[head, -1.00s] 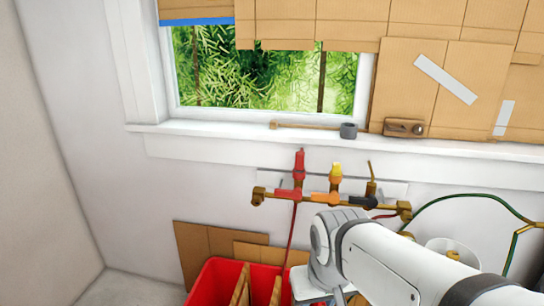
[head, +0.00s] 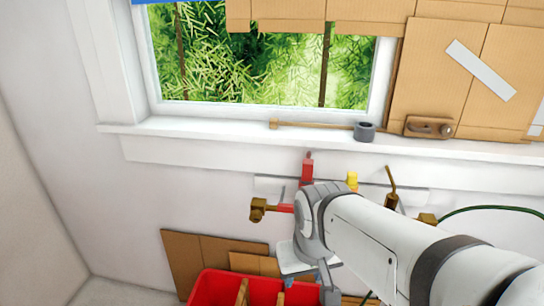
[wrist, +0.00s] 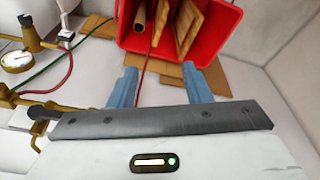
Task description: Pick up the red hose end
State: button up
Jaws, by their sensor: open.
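A red upright fitting (head: 307,168) stands on the brass manifold (head: 258,209) below the window sill in the head view. My arm hides most of the manifold. My gripper (head: 306,279) is low in front of the wall, above the red crate. In the wrist view my gripper (wrist: 160,86) is open, with blue-grey fingers apart. A thin red hose (wrist: 141,86) runs down from the crate area and shows between the fingers near the left one. I cannot tell how far it is from them. Another red hose (wrist: 67,62) hangs at the left. No hose end is clearly visible.
The red crate (head: 206,287), holding wooden pieces, stands under my gripper. Cardboard sheets (head: 200,262) lean on the wall. A green hose (head: 490,209) curves at the right. A pressure gauge (wrist: 17,61) is at the left of the wrist view.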

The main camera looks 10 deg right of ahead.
jog(key=shift+o, duration=0.9)
jog(key=w+d+r+m+p, duration=0.1)
jog(key=w+d+r+p, duration=0.2)
jog(key=w, duration=0.9)
notch_tip(320, 180, up, 4)
jog(key=shift+w+f+m+t+h+p, duration=0.1)
jog(key=shift+w+m+t+h+p, duration=0.2)
jog(key=shift+p, duration=0.7)
jog(key=m+h+p, duration=0.1)
jog(key=m+p, duration=0.2)
jog(key=p, duration=0.2)
send_near(308, 162)
jog(key=shift+t, duration=0.4)
jog(key=f, duration=0.4)
jog(key=shift+d+f, duration=0.35)
jog(key=shift+w+d+f, duration=0.15)
jog(key=shift+w+f, duration=0.05)
jog(key=shift+w, duration=0.05)
jog(key=x, duration=0.2)
jog(key=p+x, duration=0.1)
jog(key=x, duration=0.2)
jog(key=p+x, duration=0.1)
jog(key=x, duration=0.1)
jog(key=shift+w, duration=0.45)
jog(key=shift+c, duration=0.2)
jog(key=c, duration=1.1)
jog(key=shift+c, duration=0.2)
